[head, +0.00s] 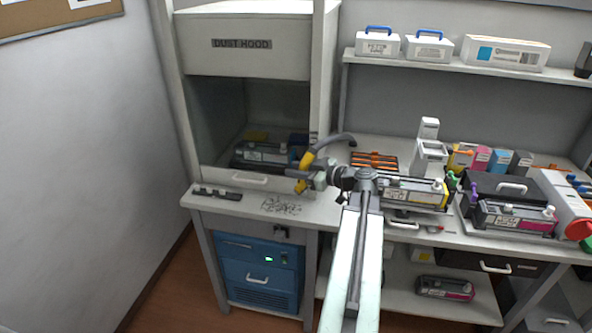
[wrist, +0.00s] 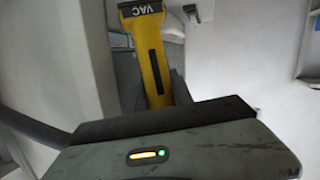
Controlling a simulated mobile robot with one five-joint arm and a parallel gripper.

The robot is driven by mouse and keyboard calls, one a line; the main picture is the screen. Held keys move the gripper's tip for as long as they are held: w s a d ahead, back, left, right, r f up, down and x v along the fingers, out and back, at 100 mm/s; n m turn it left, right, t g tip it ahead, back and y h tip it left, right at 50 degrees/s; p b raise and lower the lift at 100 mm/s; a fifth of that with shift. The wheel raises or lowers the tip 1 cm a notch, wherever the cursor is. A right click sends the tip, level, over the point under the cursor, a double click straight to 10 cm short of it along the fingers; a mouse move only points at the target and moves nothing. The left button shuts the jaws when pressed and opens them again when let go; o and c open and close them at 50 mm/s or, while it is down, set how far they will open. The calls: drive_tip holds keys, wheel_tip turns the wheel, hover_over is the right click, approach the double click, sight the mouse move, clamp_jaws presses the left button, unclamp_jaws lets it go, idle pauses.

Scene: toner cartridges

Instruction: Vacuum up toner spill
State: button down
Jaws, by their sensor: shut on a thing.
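A yellow vacuum wand (head: 308,160) with a dark hose (head: 335,139) is held in my gripper (head: 318,180) in the head view. My gripper is shut on it. The wand also shows in the wrist view (wrist: 148,60), marked VAC. The toner spill (head: 283,206) is a patch of dark specks on the pale bench in front of the dust hood. The wand's lower end is to the upper right of the spill in the picture; its height above the bench is hard to tell. The spill cannot be made out in the wrist view.
The dust hood (head: 240,44) stands open with a toner cartridge (head: 262,154) inside. A dark strip (head: 217,193) lies left of the spill. A blue unit (head: 258,268) with a green light stands below. Another cartridge (head: 412,193) and a small white device (head: 430,150) are to the right.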

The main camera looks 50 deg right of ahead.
sight(302, 184)
wheel_tip(302, 184, down, 5)
drive_tip(key=b, duration=0.4)
drive_tip(key=shift+s+a+f+b, duration=0.15)
drive_tip(key=shift+f+b, duration=0.1)
drive_tip(key=shift+b, duration=0.2)
drive_tip(key=w+a, duration=0.6)
drive_tip(key=w, duration=0.4)
drive_tip(key=shift+w+a, duration=0.25)
idle(1.5)
